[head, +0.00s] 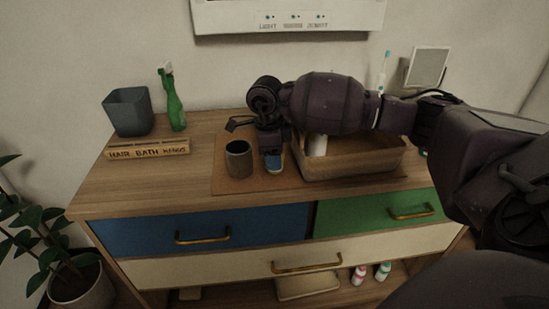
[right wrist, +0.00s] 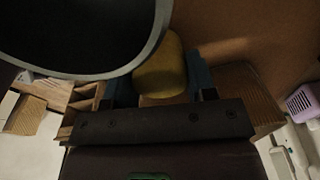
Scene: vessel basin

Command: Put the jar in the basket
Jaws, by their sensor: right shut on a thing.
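My right gripper (head: 272,148) points down over the brown mat, left of the basket. It is shut on a small yellow jar (right wrist: 162,72), which shows between the two bluish fingers in the right wrist view. In the head view only a little of the jar (head: 275,166) shows under the gripper; whether it touches the mat I cannot tell. The woven tan basket (head: 355,164) stands on the right of the mat. A white cylindrical thing (head: 317,146) is in its left part. My forearm passes over the basket and hides its back. My left gripper is not in view.
A dark grey cup (head: 238,160) stands close left of the gripper, and its rim (right wrist: 150,55) looms in the right wrist view. A green spray bottle (head: 173,102), grey bin (head: 129,112) and lettered wooden block (head: 149,149) stand farther left. The mat's front is clear.

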